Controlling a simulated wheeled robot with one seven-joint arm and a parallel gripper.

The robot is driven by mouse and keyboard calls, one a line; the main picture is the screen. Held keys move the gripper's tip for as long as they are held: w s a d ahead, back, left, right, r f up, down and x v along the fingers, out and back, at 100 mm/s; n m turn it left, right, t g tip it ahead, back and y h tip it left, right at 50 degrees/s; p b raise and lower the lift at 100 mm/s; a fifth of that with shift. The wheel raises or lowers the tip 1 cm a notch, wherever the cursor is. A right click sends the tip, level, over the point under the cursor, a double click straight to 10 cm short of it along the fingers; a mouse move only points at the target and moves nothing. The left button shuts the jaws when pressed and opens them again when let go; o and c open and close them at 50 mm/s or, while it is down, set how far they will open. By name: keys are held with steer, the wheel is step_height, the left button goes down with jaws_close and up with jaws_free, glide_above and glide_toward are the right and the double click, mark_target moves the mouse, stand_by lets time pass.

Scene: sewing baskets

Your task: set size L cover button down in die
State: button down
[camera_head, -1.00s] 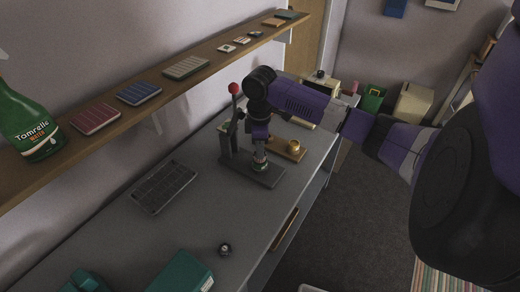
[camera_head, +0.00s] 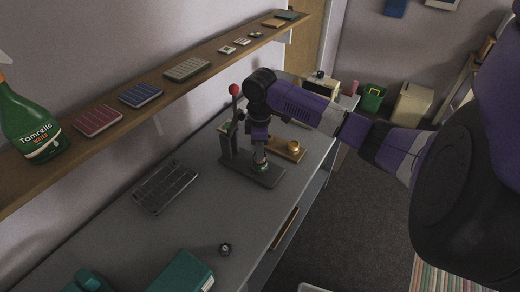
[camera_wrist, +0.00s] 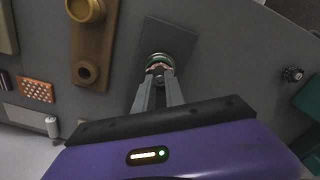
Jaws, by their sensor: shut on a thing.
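My gripper (camera_wrist: 160,82) points down over the press base and is shut on a small cover button (camera_wrist: 159,67). In the wrist view the button sits between the fingertips, over a round green-rimmed die (camera_wrist: 160,57) on the dark base plate. Whether the button touches the die cannot be told. In the head view my gripper (camera_head: 260,154) is right above the die (camera_head: 260,167), which stands on the base of the hand press (camera_head: 264,178). The press has a red-knobbed lever (camera_head: 234,89), raised. The fingers mostly hide the button there.
A compartment tray (camera_head: 166,187) lies left on the grey table (camera_head: 150,235). A small round metal part (camera_head: 224,249) and teal boxes (camera_head: 184,272) are at the front. A shelf (camera_head: 150,105) runs along the wall.

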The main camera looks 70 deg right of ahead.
steer(key=shift+f, duration=0.55)
stand_by(0.4)
steer(key=c, duration=1.3)
jaws_free()
steer(key=shift+r, duration=0.15)
step_height(320, 180, up, 8)
steer(key=shift+f+b, duration=0.2)
steer(key=shift+b, duration=0.45)
steer(key=shift+s, duration=0.15)
